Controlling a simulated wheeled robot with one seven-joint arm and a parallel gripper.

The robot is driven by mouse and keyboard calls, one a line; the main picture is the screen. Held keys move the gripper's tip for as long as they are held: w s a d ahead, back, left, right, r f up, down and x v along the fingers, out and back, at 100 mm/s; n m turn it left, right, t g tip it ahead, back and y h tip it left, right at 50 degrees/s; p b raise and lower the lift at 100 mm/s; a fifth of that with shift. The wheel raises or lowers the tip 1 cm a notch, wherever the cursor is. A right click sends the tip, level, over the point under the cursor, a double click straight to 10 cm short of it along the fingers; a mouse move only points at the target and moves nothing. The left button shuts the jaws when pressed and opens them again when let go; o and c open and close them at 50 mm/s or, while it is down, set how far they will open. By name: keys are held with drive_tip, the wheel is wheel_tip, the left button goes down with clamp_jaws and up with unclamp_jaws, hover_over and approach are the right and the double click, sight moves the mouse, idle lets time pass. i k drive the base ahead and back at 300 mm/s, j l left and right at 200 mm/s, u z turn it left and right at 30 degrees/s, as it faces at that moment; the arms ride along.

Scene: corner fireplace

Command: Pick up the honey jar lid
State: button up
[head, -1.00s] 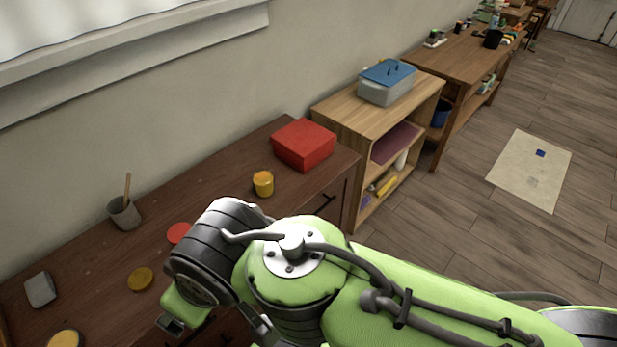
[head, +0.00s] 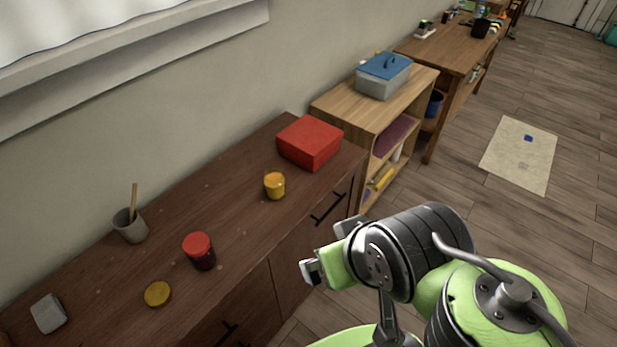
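A flat, round, golden-yellow disc (head: 157,293), which looks like the honey jar lid, lies on the dark wooden cabinet top (head: 225,210) at the lower left. A small yellow jar (head: 274,186) stands farther back, near the red box. I cannot tell for sure whether it is the honey jar. My gripper (head: 322,262) is in front of the cabinet's front edge, to the right of the disc and well apart from it. Its fingers are seen at a slant, and I cannot tell how far apart they are. I see nothing held in it.
A red-lidded dark jar (head: 199,252) stands just behind and right of the disc. A grey cup with a wooden stick (head: 131,226), a grey block (head: 48,313) and a red box (head: 309,143) are also on the cabinet. A wooden shelf (head: 395,107) adjoins its far end.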

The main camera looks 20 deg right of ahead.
sight(158, 294)
drive_tip(key=u, duration=1.4)
drive_tip(key=z, duration=1.45)
drive_tip(key=i+u, duration=0.1)
drive_tip(key=u, duration=0.4)
drive_tip(key=l+u, duration=0.15)
drive_tip(key=u, duration=0.35)
drive_tip(key=i+l+u, duration=0.1)
drive_tip(key=u, duration=0.4)
drive_tip(key=l+u, duration=0.2)
drive_tip(key=u, duration=0.3)
drive_tip(key=l+u, duration=0.2)
drive_tip(key=u, duration=0.3)
drive_tip(key=l+u, duration=0.15)
drive_tip(key=u, duration=0.35)
